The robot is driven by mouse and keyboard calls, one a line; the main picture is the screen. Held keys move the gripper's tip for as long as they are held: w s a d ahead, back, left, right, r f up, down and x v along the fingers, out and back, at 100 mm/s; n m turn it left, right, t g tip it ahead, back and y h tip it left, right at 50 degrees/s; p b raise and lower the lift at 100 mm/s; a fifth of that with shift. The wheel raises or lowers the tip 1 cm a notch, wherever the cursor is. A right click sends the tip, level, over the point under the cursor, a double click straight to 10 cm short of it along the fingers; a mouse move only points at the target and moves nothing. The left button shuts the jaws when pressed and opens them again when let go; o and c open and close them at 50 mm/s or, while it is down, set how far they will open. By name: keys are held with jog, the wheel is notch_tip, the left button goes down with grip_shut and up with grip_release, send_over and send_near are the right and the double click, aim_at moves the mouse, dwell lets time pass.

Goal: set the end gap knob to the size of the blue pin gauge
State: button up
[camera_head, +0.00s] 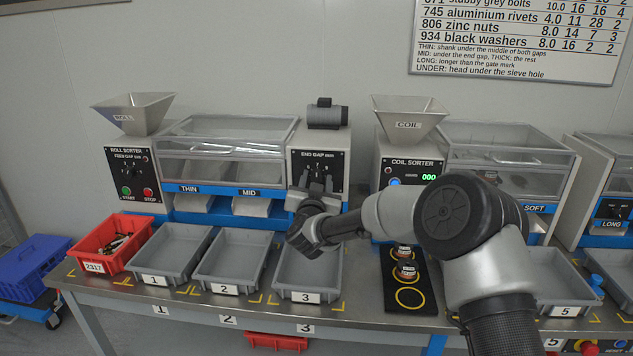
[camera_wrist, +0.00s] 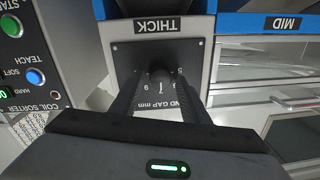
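The end gap panel (camera_head: 334,165) is the black plate on the middle of the roll sorter's right side. The wrist view shows it upside down (camera_wrist: 126,54), under the THICK label. Its dark round knob (camera_wrist: 161,71) is at the centre, with numbers around it. My gripper (camera_head: 318,183) is in front of this panel. In the wrist view my gripper (camera_wrist: 161,82) is open, with one finger on each side of the knob. I cannot tell whether the fingertips touch it. The knob's setting is unclear. I cannot make out a blue pin gauge in either view.
Grey trays (camera_head: 167,284) line the bench front, beside a red bin (camera_head: 100,262) of parts. A black stand (camera_head: 402,305) with yellow rings holds small jars. The coil sorter (camera_head: 410,172) is to the right. A small blue item (camera_head: 596,283) lies near tray 5. A chart (camera_head: 520,45) hangs behind.

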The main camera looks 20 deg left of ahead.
jog(key=c, duration=0.8)
jog(key=shift+r, duration=0.1)
jog(key=shift+s+a+r+n+p, duration=0.1)
jog(key=shift+n+p, duration=0.55)
jog(key=shift+n, duration=0.35)
jog(key=n+p, duration=0.1)
jog(key=n, duration=0.1)
jog(key=shift+n, duration=0.3)
jog(key=n+p, duration=0.2)
jog(key=n, duration=0.2)
jog(key=shift+n, duration=0.4)
